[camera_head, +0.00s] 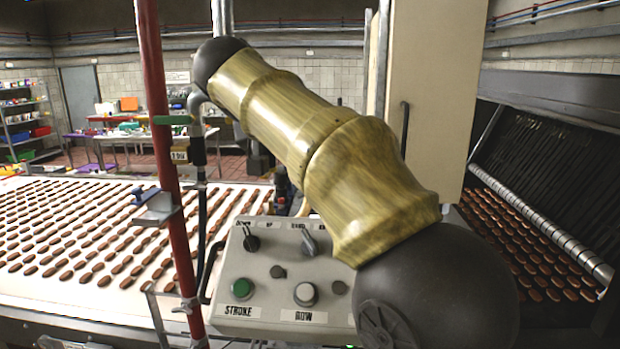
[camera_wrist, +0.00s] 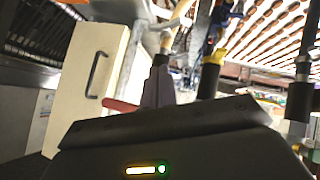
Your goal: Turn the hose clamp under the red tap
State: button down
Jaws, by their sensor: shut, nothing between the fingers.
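In the wrist view, my gripper (camera_wrist: 159,72) is shut, its grey fingers together with nothing between them. A red lever-like part (camera_wrist: 120,105) shows just left of the fingers, partly hidden by my gripper body; it may be the red tap's handle. A dark hose end (camera_wrist: 209,80) with a yellow part (camera_wrist: 217,57) stands right of the fingers, apart from them. I cannot make out the hose clamp in either view. In the head view, my arm hides the gripper. A green-handled tap (camera_head: 173,119) with a tagged dark hose (camera_head: 198,150) shows beside the red pole.
A control box (camera_head: 270,262) with knobs and buttons stands in front, partly behind my arm. A red pole (camera_head: 165,140) rises at its left. A conveyor (camera_head: 70,190) with rows of brown biscuits spreads behind. A cream cabinet with a dark handle (camera_wrist: 97,74) stands to the left in the wrist view.

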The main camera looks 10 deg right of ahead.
jog(key=w+d+f+p, duration=0.1)
jog(key=w+d+f, duration=0.1)
jog(key=f, duration=0.4)
jog(key=shift+d+f, duration=0.2)
jog(key=shift+d, duration=0.55)
jog(key=shift+a, duration=0.15)
